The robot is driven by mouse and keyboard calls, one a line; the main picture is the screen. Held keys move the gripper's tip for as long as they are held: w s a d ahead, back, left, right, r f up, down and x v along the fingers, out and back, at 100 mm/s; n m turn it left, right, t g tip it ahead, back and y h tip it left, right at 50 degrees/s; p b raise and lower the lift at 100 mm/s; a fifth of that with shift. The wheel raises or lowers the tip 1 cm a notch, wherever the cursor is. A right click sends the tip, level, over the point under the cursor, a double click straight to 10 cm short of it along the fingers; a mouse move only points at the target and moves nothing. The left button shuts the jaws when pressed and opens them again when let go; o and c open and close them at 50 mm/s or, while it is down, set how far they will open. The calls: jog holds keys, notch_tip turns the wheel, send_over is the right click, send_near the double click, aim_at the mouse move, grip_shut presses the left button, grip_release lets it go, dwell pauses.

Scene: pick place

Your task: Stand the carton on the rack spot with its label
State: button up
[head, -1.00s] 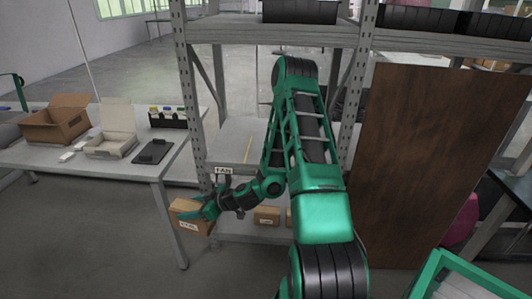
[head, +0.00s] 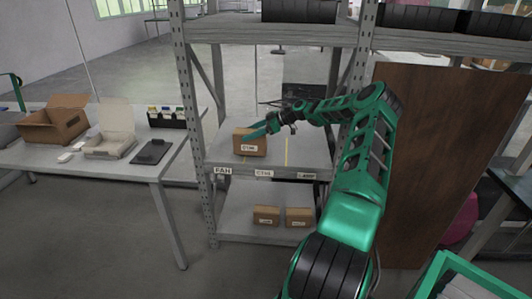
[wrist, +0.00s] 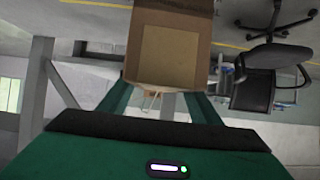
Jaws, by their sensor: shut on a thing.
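My gripper (head: 262,131) is shut on a brown carton (head: 244,146), whose white label, apparently CTRL, faces the front. The carton is upright at the left part of the rack's middle shelf (head: 310,157). I cannot tell whether it touches the shelf. The shelf edge bears a FAN label (head: 222,171) at left, a CTRL label (head: 263,174) in the middle and a LAMP label (head: 307,176) at right. The carton is over the left-middle, around the FAN and CTRL border. In the wrist view the carton (wrist: 170,55) sits between my green fingers.
Yellow lines (head: 287,151) divide the shelf, which looks otherwise bare. Two cartons (head: 267,215) stand on the lower shelf. Rack posts (head: 194,130) flank the opening. A table (head: 110,170) with boxes is at left and a brown board (head: 420,150) at right.

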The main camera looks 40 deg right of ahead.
jog(key=w+d+r, duration=0.4)
jog(key=w+d, duration=0.4)
jog(key=shift+w+n+g+y, duration=0.4)
jog(key=shift+w+d+r, duration=0.1)
jog(key=shift+d+r, duration=0.1)
jog(key=shift+r, duration=0.05)
jog(key=shift+r, duration=0.2)
jog(key=shift+r, duration=0.25)
jog(key=shift+a+r, duration=0.2)
dwell(0.3)
jog(key=shift+a+r, duration=0.15)
